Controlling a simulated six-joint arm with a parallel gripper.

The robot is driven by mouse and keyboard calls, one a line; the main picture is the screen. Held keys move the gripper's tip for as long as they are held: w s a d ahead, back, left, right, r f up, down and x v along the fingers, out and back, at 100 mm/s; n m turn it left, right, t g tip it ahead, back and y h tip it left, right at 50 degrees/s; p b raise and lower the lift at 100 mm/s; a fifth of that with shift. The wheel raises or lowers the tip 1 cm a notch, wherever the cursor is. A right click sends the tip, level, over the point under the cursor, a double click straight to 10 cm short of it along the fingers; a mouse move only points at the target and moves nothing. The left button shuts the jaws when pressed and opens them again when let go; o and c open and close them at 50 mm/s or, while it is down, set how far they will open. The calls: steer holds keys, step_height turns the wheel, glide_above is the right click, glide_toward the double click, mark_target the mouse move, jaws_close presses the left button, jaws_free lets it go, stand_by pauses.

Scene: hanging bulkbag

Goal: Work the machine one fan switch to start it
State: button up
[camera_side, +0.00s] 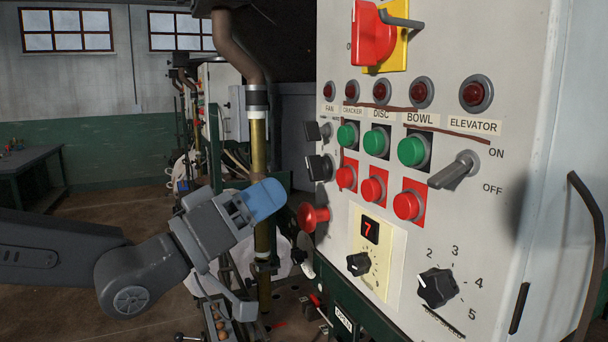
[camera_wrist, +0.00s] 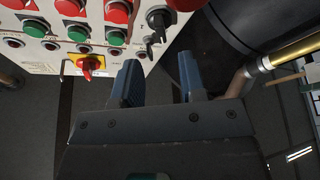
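The control panel (camera_side: 470,215) fills the right of the side view. Under its FAN label (camera_side: 330,108), at the panel's left edge, are two black switches, an upper one (camera_side: 318,131) and a lower one (camera_side: 320,167). They also show in the wrist view, where the panel is upside down: the lower switch (camera_wrist: 157,20) and the upper switch (camera_wrist: 149,48). Which belongs to machine one, I cannot read. My gripper (camera_side: 262,200) is left of the panel, below and apart from the switches. Its blue fingers (camera_wrist: 160,78) are open with nothing between them.
A red mushroom button (camera_side: 312,217) sticks out below the switches. Green buttons (camera_side: 413,151) and red buttons (camera_side: 408,205) are to their right. A yellow pipe (camera_side: 259,150) runs upright behind my gripper. A gray lever (camera_side: 455,170) is at the panel's right.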

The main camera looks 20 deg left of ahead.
mark_target(309, 172)
steer(key=x, duration=0.6)
steer(key=shift+w+d+r, duration=0.2)
steer(key=shift+w, duration=0.1)
jaws_close()
